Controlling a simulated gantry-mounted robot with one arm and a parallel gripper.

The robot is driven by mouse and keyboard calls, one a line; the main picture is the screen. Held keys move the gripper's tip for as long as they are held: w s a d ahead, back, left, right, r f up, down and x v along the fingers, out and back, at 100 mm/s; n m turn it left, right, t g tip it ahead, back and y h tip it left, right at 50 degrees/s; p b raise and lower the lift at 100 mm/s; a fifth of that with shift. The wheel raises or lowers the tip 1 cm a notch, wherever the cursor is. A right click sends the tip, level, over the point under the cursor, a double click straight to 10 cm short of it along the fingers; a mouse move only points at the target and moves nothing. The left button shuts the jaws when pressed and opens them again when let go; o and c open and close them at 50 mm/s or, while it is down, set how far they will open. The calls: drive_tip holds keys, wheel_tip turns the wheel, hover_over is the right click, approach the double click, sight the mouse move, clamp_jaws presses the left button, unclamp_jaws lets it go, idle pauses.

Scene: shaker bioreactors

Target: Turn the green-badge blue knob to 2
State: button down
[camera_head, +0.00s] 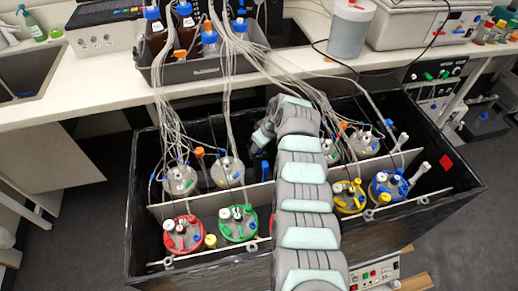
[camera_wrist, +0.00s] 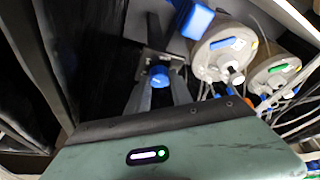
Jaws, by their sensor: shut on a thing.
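A blue knob (camera_wrist: 158,71) sits on a small grey plate in the wrist view. My gripper (camera_wrist: 160,84) is shut on it, with one grey finger on each side. I cannot make out a green badge or any numbers by the knob. In the head view, my arm covers the middle of the black tub, and the gripper and the held knob cannot be made out clearly there.
The black tub (camera_head: 465,180) holds several lidded vessels, including a red-ringed one (camera_head: 183,234), a green-ringed one (camera_head: 238,223) and a blue-ringed one (camera_head: 388,187). Tubes run up to a grey bottle tray (camera_head: 205,70). Two vessels (camera_wrist: 224,54) stand right of the knob.

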drive_tip(key=shift+f, duration=0.1)
idle(0.3)
drive_tip(key=c, duration=1.1)
unclamp_jaws()
drive_tip(key=shift+c, duration=0.2)
drive_tip(key=p+v, duration=0.3)
drive_tip(key=v, duration=0.8)
drive_tip(key=shift+a, duration=0.15)
